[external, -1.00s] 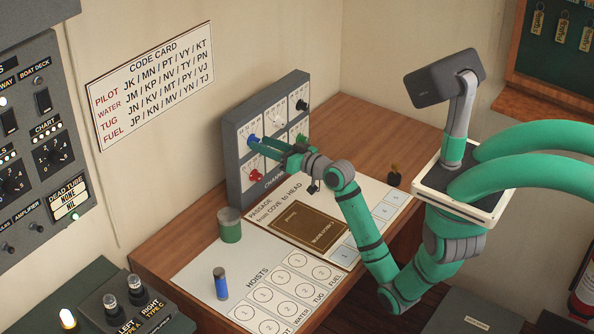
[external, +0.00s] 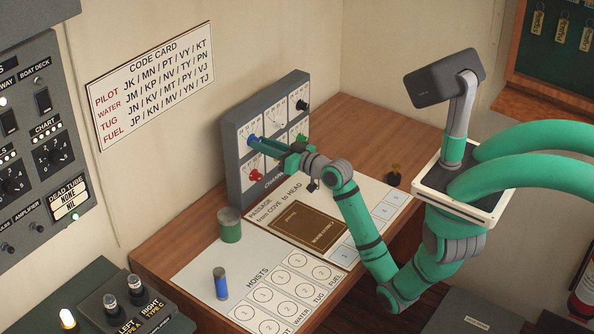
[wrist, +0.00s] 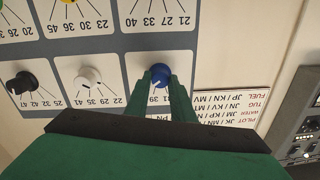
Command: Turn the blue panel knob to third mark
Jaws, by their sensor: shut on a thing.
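The blue knob (external: 252,140) is at the upper left of the upright grey panel (external: 234,172) on the desk. It also shows in the wrist view (wrist: 160,73), where the panel appears upside down. My gripper (external: 259,143) is shut on the blue knob, with one green finger on each side of it in the wrist view (wrist: 160,88). Numbers such as 31 and 39 show beside the knob; the fingers cover part of its dial. Which mark the knob points at cannot be told.
A red knob (external: 256,175) sits just below on the panel, and a black knob (external: 302,104) is at its upper right. A green tin (external: 230,228) and a blue cylinder (external: 220,286) stand on the desk. A code card (external: 152,82) hangs on the wall.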

